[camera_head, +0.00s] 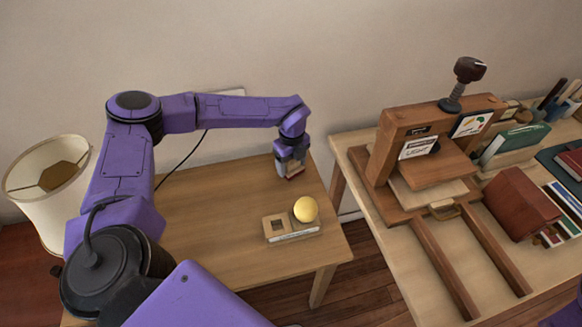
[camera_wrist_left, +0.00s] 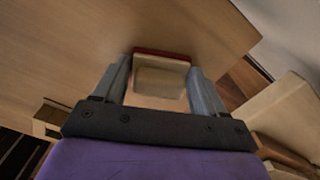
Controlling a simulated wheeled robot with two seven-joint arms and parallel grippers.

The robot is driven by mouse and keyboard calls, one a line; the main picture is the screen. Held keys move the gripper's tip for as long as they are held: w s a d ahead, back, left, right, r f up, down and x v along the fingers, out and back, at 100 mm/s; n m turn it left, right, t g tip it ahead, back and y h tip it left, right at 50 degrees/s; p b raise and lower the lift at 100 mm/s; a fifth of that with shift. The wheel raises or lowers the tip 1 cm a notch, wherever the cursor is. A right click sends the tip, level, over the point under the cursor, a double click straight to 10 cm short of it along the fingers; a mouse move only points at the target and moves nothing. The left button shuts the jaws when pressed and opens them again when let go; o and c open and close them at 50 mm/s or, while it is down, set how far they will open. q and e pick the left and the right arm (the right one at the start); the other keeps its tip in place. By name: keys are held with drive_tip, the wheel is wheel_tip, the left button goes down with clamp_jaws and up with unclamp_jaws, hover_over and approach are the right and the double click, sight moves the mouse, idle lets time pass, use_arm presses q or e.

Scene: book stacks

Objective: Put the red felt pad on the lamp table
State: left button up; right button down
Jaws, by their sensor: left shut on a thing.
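My left gripper (camera_head: 292,166) points down over the back right part of a light wood table (camera_head: 205,215). It is shut on the red felt pad (camera_head: 294,177), a small pale block with a red face at its lower end. In the left wrist view the pad's pale block (camera_wrist_left: 160,82) sits between the two grey fingers, with a red strip along its far edge. I cannot tell whether the pad touches the wood. A lamp with a cream shade (camera_head: 48,185) is at the far left; its base is hidden. My right gripper is not in view.
A wooden holder (camera_head: 278,236) with a yellow ball (camera_head: 306,208) sits near the table's front right. A gap separates this table from a workbench (camera_head: 391,238) with a wooden press (camera_head: 436,130) and books. The table's middle is clear. A dark cable (camera_head: 187,157) runs behind my arm.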

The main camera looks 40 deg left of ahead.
sight(292, 162)
use_arm(q)
drive_tip(key=o, duration=1)
wheel_tip(292, 162, up, 12)
drive_tip(key=shift+s+d+b, duration=0.1)
drive_tip(key=shift+b, duration=0.3)
